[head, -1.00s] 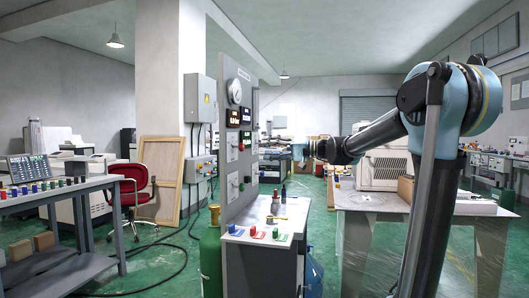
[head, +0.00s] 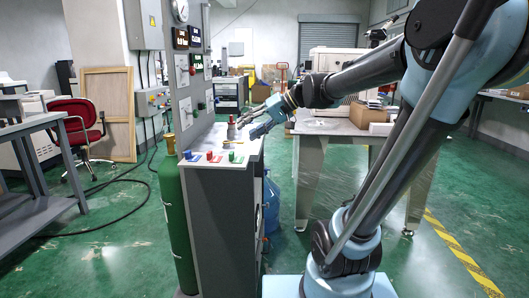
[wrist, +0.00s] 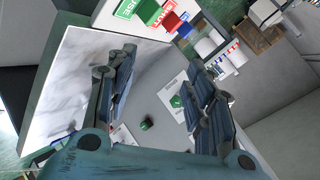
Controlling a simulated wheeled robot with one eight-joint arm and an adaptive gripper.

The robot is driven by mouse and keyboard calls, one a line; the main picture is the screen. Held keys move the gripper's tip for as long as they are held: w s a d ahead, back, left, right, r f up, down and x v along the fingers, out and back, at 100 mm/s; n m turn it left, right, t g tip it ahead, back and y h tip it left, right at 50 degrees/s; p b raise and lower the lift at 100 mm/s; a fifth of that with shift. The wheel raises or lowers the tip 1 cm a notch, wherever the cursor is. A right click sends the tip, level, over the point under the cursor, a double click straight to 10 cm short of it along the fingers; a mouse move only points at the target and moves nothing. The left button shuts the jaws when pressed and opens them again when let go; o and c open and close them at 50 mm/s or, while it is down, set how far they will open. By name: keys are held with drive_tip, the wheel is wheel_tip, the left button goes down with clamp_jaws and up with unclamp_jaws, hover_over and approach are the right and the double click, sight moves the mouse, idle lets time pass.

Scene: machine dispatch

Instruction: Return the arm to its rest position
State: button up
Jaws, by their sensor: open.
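My arm (head: 365,75) reaches from the right toward the console in the head view. My gripper (head: 250,122) is over the back of the console's white counter (head: 205,162), near the upright panel (head: 195,95). In the wrist view, my gripper (wrist: 162,62) has its two blue-grey fingers spread apart, with nothing seen held between them. A green button (wrist: 146,124) on a grey surface shows between and beyond the fingers. Whether the fingertips touch anything near the counter cannot be told.
Red (head: 195,156), blue (head: 209,156) and green (head: 233,157) items stand on labels along the counter. A green gas cylinder (head: 174,215) stands left of the console. A grey table (head: 312,150) with boxes stands behind my arm. Open green floor lies at the lower right.

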drive_tip(key=s+d+f+m+h, duration=0.2)
drive_tip(key=s+d+f+h, duration=0.3)
drive_tip(key=s+d+f, duration=0.4)
drive_tip(key=s+d+f+m+h, duration=0.2)
drive_tip(key=s+d+f+h, duration=0.4)
drive_tip(key=d+f, duration=0.9)
drive_tip(key=s+f, duration=0.1)
drive_tip(key=s, duration=0.1)
drive_tip(key=shift+s+d+f, duration=0.15)
drive_tip(key=shift+s+f, duration=0.05)
drive_tip(key=shift+s, duration=0.2)
drive_tip(key=shift+w+f, duration=0.2)
drive_tip(key=shift+w, duration=0.25)
